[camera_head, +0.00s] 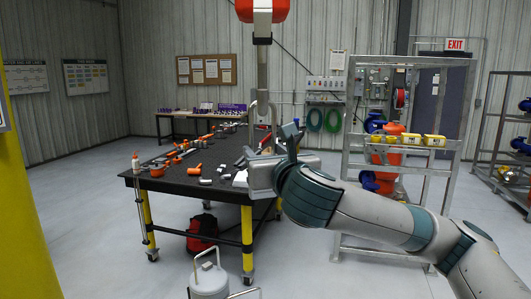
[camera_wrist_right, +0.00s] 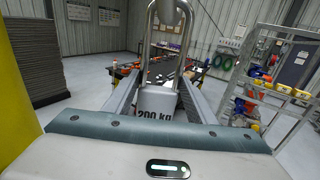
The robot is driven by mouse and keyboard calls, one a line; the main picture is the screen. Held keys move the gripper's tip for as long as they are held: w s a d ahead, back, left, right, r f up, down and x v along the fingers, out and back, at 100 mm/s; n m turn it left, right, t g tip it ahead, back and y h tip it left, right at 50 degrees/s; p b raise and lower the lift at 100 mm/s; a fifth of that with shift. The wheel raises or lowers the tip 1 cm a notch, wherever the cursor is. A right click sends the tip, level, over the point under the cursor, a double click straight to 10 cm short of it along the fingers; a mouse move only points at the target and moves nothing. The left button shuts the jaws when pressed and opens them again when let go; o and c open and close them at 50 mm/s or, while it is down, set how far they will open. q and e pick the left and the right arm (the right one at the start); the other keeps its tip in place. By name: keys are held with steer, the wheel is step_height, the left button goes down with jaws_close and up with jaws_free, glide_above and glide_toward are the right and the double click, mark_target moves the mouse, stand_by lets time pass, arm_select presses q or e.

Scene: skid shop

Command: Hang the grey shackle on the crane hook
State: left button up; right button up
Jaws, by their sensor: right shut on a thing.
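The grey shackle (camera_head: 253,108) stands upright, its U-shaped bow pointing up. In the right wrist view its bow (camera_wrist_right: 149,60) rises from a pale block marked "200 kg" (camera_wrist_right: 158,103) between my fingers. My right gripper (camera_head: 266,170) is shut on the shackle's lower part, above the black table's right end. The crane's grey rod (camera_head: 262,70) hangs down from an orange crane body (camera_head: 263,10) to the bow. In the wrist view the crane hook (camera_wrist_right: 168,12) overlaps the upper bow. I cannot tell whether it passes through or touches. My left gripper is not in view.
The black table (camera_head: 160,185) carries several orange and grey parts. A grey metal rack (camera_head: 345,160) with yellow items stands to the right. A grey canister (camera_head: 208,280) and a red bag (camera_head: 202,232) are on the floor. A yellow column (camera_head: 25,220) is at left.

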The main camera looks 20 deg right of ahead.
stand_by(0.4)
steer(key=o, duration=1.6)
steer(key=shift+s, duration=0.1)
steer(key=shift+s, duration=0.1)
steer(key=shift+s+a+b, duration=0.15)
steer(key=shift+s+b, duration=3.5)
steer(key=shift+s, duration=0.65)
steer(key=shift+s+a+b, duration=0.15)
steer(key=shift+s+b, duration=3.45)
steer(key=shift+s, duration=0.65)
